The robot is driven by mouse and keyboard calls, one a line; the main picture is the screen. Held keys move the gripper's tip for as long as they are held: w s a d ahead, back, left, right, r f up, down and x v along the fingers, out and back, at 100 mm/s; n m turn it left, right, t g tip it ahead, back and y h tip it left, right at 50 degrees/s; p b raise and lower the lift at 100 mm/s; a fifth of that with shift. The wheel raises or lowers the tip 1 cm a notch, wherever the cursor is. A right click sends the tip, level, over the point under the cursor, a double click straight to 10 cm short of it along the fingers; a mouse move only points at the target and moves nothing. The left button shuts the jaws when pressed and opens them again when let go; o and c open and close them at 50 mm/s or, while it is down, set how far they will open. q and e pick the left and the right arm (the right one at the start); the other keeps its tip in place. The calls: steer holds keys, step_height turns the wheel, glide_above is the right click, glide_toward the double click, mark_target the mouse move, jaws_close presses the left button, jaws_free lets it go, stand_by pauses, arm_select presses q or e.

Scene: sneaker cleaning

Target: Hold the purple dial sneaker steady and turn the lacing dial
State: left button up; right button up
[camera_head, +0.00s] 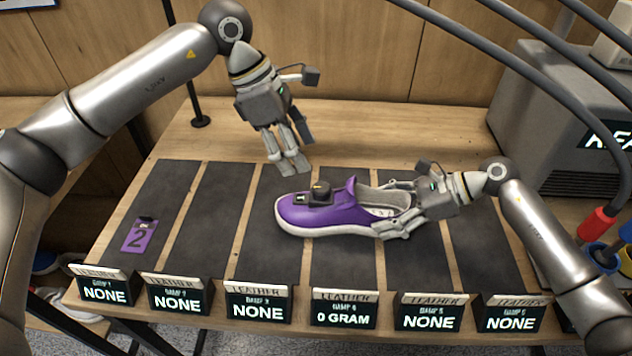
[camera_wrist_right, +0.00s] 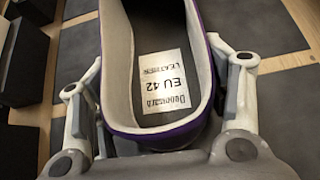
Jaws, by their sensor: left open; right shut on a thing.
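The purple sneaker (camera_head: 335,214) with a white sole lies on the dark mats, toe to the left and heel to the right. Its black lacing dial (camera_head: 320,191) sits on top near the middle. My right gripper (camera_head: 388,208) is shut on the sneaker's heel, one finger on each side. In the right wrist view the heel opening (camera_wrist_right: 160,70) lies between the fingers, with an insole label reading EU 42. My left gripper (camera_head: 288,165) is open and empty, pointing down behind and left of the dial, apart from the shoe.
Several dark mats (camera_head: 215,215) cover the wooden table. A purple tag (camera_head: 139,236) marked 2 lies at the left. Small display signs (camera_head: 260,308) line the front edge; the one before the sneaker reads 0 GRAM. A grey machine (camera_head: 560,120) stands at the right back.

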mark_target(318, 186)
arm_select(q)
steer(key=x, duration=0.9)
steer(key=shift+d+f, duration=0.15)
steer(key=shift+f, duration=0.15)
steer(key=shift+c, duration=0.2)
steer(key=c, duration=1)
